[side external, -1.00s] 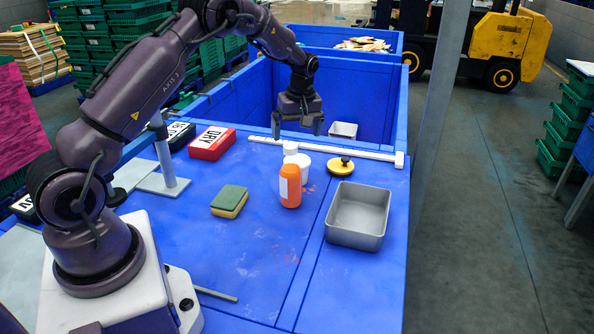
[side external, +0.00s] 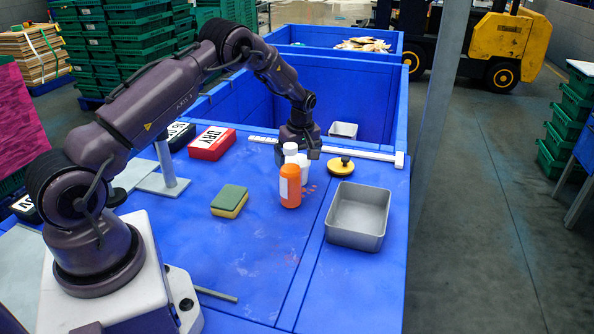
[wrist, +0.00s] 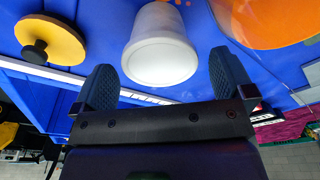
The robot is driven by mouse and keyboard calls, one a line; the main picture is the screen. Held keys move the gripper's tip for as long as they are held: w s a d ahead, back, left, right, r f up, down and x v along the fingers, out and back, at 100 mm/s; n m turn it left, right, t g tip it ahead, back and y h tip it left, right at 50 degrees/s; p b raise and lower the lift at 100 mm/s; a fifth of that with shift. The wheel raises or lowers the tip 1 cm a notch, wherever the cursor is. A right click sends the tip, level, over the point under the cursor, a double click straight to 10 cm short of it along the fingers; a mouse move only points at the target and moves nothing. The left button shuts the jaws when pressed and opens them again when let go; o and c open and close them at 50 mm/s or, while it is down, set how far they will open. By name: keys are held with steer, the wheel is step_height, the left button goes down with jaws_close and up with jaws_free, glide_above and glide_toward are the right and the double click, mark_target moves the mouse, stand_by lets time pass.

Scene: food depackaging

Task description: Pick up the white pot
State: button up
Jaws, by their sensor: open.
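The white pot (side external: 304,166) stands on the blue table behind the orange bottle (side external: 290,188), which hides part of it in the side view. In the wrist view the white pot (wrist: 160,45) shows large, just beyond the opening between my fingers. My gripper (side external: 297,157) is open, pointing down at the pot from above and behind. In the wrist view the two fingertips of my gripper (wrist: 161,60) lie to either side of the pot, with visible gaps. I cannot tell how far the fingers reach down around it.
The orange bottle (wrist: 265,18) stands close beside the pot. A yellow disc with a black knob (side external: 340,166) lies to the right, near a grey metal tin (side external: 333,232). A sponge (side external: 229,201) and red DRY box (side external: 212,143) are left. A white bar (side external: 365,153) runs behind.

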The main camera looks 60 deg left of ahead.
steer(key=shift+a+f, duration=0.25)
steer(key=shift+f, duration=0.95)
steer(key=c, duration=0.9)
steer(key=shift+r, duration=0.15)
